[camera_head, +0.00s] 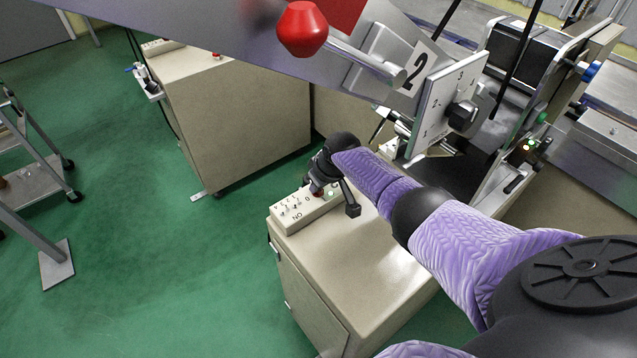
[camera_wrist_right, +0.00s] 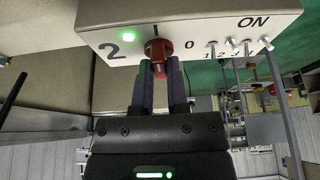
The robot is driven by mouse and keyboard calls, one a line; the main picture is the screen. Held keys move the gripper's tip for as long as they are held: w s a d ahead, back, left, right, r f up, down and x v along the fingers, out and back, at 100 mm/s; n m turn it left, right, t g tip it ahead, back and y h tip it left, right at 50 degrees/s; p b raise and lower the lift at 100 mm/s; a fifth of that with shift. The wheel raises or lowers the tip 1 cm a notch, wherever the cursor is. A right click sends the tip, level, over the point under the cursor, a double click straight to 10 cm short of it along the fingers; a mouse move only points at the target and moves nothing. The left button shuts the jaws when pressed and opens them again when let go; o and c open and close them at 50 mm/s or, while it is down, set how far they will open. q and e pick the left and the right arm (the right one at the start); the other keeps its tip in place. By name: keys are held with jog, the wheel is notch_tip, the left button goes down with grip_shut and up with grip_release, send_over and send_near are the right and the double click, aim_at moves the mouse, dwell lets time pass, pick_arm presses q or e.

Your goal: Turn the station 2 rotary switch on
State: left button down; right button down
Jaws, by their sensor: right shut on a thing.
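The station 2 switch box (camera_head: 297,213) is a beige panel on top of a beige cabinet (camera_head: 360,255). In the right wrist view the box (camera_wrist_right: 185,22) is marked "2", "0" and "ON", and a green light (camera_wrist_right: 127,37) on it is lit. The red rotary switch (camera_wrist_right: 157,58) sits between the "2" and the "0". My right gripper (camera_wrist_right: 160,72) is shut on the red knob, one finger on each side. In the head view my right gripper (camera_head: 322,185) is at the box and largely hides the knob. My left gripper is not in view.
Several small toggle switches (camera_wrist_right: 236,44) stand beside the knob on the same panel. A machine with a "2" plate (camera_head: 417,70) and a red knob handle (camera_head: 302,29) stands above and behind my right arm.

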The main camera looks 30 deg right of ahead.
aim_at(323, 198)
jog(key=c, duration=0.6)
grip_release()
jog(key=shift+c, duration=0.2)
jog(key=shift+s+r+p, duration=0.1)
jog(key=shift+r+p, duration=0.3)
jog(key=p+v, duration=0.3)
jog(key=v, duration=0.1)
jog(key=shift+r, duration=0.1)
jog(key=s+d+p, duration=0.1)
jog(key=s+p, duration=0.4)
jog(key=s, duration=0.7)
jog(key=shift+d, duration=0.2)
